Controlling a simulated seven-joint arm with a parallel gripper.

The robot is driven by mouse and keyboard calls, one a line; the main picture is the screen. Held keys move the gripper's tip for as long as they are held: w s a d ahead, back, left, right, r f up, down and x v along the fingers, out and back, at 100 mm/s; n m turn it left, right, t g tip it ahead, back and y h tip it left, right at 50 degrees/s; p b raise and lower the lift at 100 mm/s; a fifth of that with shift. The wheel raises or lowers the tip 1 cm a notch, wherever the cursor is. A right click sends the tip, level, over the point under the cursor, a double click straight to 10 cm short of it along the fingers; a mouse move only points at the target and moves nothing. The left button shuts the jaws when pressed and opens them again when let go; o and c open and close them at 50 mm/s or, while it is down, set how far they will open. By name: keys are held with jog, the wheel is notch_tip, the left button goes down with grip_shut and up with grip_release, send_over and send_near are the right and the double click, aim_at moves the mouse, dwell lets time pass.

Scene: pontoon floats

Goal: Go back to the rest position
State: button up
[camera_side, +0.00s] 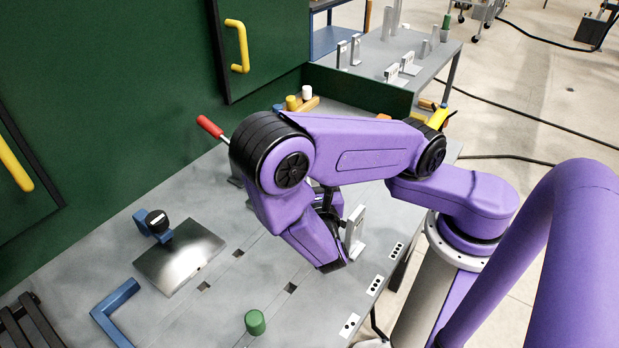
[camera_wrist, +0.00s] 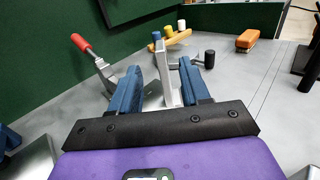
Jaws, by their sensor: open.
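My gripper (camera_wrist: 161,68) shows in the wrist view as two blue fingers spread apart, pointing away over the grey bench (camera_side: 225,290). A silver upright bracket (camera_wrist: 161,85) appears between the fingers, with gaps visible on both sides; I cannot tell how deep it sits between them. In the side view my gripper is mostly hidden by my purple wrist, low over the bench. A silver upright bracket (camera_side: 355,229) stands just right of the wrist in that view.
A red-handled clamp (camera_wrist: 83,46) is left of the fingers. A yellow peg block (camera_wrist: 170,41), black-headed tool (camera_wrist: 209,58) and orange block (camera_wrist: 246,39) lie beyond. Metal plate (camera_side: 180,258), blue angle (camera_side: 112,312) and green knob (camera_side: 255,322) occupy the front. A green wall (camera_side: 110,90) stands behind.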

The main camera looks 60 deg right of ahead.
jog(key=shift+s+a, duration=0.2)
jog(key=shift+s, duration=0.05)
jog(key=s+r+m+g+y, duration=0.4)
jog(key=s+m+g+y, duration=0.2)
jog(key=s+m, duration=0.1)
jog(key=s+r+m+g+y, duration=0.5)
jog(key=s+m+g+y, duration=0.1)
jog(key=s+m+y, duration=0.1)
jog(key=shift+s+d+g, duration=0.15)
jog(key=shift+s+g, duration=0.15)
jog(key=shift+s, duration=0.35)
dwell(1.0)
